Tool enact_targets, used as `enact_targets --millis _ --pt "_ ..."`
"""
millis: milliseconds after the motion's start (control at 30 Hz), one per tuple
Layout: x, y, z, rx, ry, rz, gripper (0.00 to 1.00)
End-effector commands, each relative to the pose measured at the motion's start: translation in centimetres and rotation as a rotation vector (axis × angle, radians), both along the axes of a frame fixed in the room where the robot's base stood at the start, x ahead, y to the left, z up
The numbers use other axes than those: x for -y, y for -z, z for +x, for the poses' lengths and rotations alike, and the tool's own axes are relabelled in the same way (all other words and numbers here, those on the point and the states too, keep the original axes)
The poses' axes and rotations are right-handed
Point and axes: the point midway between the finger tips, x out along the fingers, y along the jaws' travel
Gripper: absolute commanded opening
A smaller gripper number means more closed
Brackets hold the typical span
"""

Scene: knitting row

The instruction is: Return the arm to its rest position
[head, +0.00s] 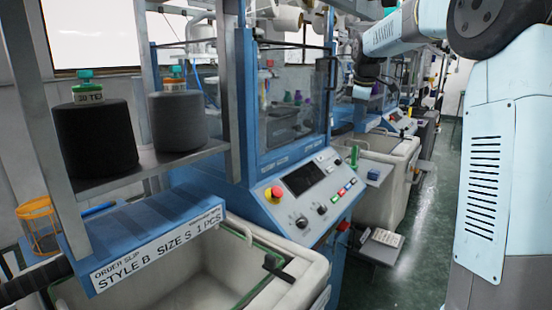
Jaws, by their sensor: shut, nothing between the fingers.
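My arm is pale blue and fills the right side of the head view, with a dark round joint at the top. Its forearm reaches left across the upper right. At its far end is my gripper (363,88), small and dark, in front of the knitting machines. It is shut and holds nothing. Its fingertips are hard to make out against the machines behind.
A blue knitting machine (290,190) with a control panel stands in the middle. A shelf (140,172) holds a black yarn cone (95,140) and a grey yarn cone (178,122). A cream bin (305,290) is below. The green aisle floor (425,235) is open.

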Motion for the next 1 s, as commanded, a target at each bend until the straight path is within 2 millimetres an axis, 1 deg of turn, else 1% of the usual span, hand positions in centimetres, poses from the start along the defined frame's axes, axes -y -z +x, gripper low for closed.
enact_targets --millis 33,267,500,567,833,1000 --pt "0.5 0.3 -1.6 0.004 0.032 -0.009 0.00" --pt "2.8 2.3 -8.3 0.026 0.183 -0.034 0.00" --pt "5.0 5.0 -15.8 0.058 0.338 -0.042 0.00" --pt "4.8 5.1 -17.5 0.069 0.375 -0.031 0.00" --pt "2.3 4.4 -24.3 0.113 0.561 0.081 0.00" --pt "1.0 4.5 -28.6 0.134 0.678 0.160 0.00"
